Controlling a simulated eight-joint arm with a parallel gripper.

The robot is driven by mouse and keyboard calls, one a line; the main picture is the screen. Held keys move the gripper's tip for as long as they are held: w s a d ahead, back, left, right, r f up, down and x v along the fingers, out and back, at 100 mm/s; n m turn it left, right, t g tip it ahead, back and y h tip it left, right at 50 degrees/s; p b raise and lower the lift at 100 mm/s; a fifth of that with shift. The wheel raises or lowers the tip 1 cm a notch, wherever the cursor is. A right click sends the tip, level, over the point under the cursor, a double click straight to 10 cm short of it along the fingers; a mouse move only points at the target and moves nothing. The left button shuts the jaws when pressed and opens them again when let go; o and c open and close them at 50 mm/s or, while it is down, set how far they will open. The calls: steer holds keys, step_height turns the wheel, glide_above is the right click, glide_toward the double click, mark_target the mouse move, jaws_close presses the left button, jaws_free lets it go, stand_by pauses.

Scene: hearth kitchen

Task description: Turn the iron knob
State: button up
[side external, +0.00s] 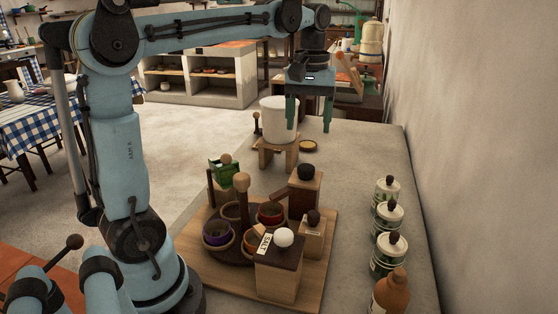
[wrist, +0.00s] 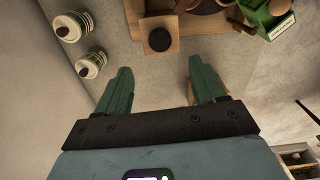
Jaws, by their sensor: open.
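Several boxes with round knobs stand on a wooden board (side external: 325,225) on the counter. One tall wooden box has a dark knob (side external: 305,171); a smaller box in front has another dark knob (side external: 313,216). A box marked SALT (side external: 278,270) has a white knob (side external: 284,238). I cannot tell for sure which dark knob is iron. In the wrist view a dark round knob (wrist: 160,39) on a wooden box lies just beyond my fingertips. My gripper (side external: 309,118) is open and empty, pointing down above the counter, beyond the boxes. Its fingers also show in the wrist view (wrist: 160,72).
A white cylinder (side external: 279,119) on a wooden stand (side external: 275,152) is close to my gripper's left. Several lidded canisters (side external: 386,190) and a brown bottle (side external: 391,292) line the right side by the wall. Bowls (side external: 217,233) and a green box (side external: 221,171) crowd the board's left.

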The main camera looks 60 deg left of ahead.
mark_target(306, 167)
step_height(306, 167, down, 11)
steer(key=shift+r, duration=0.2)
stand_by(0.3)
steer(key=shift+c, duration=0.4)
steer(key=c, duration=1)
